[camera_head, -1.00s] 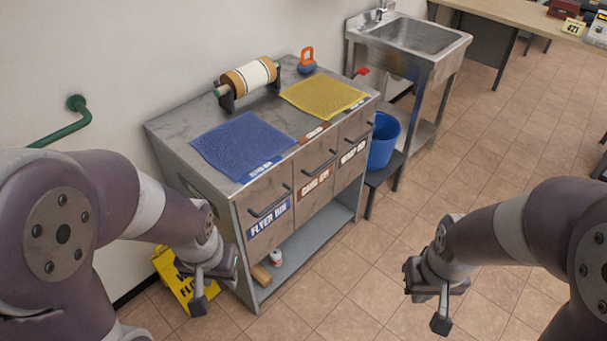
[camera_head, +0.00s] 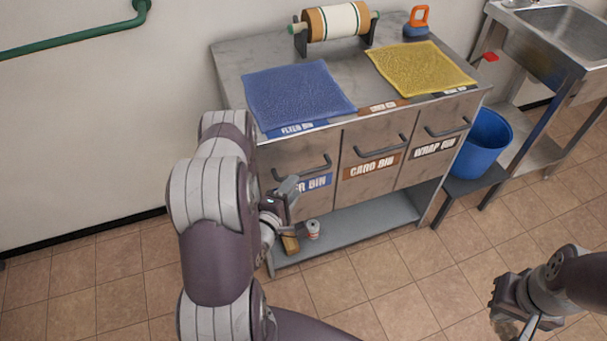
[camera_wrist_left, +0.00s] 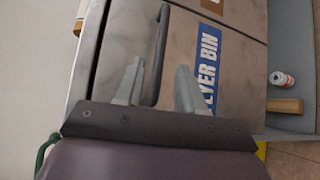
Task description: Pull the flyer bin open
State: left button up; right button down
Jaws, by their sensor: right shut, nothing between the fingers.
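The flyer bin (camera_head: 323,148) is the leftmost of the drawers in the metal cabinet. Its front looks flush with the neighbouring drawers. Its dark bar handle (camera_head: 312,168) is partly hidden by my left gripper (camera_head: 283,194), which covers part of the blue label. In the left wrist view, the handle (camera_wrist_left: 162,45) appears between the two open fingers of my left gripper (camera_wrist_left: 158,88); I cannot tell whether they touch it. The blue FLYER BIN label (camera_wrist_left: 208,62) is to the right there. My right gripper (camera_head: 515,318) is shut and empty at the lower right, away from the cabinet.
The card bin (camera_head: 362,150) and wrap bin (camera_head: 432,125) sit right of the flyer bin. A blue cloth (camera_head: 298,93) and yellow cloth (camera_head: 420,68) lie on top. A can (camera_head: 313,229) stands on the lower shelf. A blue bucket (camera_head: 482,143) is at right. Floor in front is clear.

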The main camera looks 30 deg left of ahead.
aim_at(303, 172)
pick_arm(q)
jog(key=w, duration=0.4)
jog(key=w+f, duration=0.1)
jog(key=w, duration=0.2)
jog(key=shift+a, duration=0.25)
grip_shut()
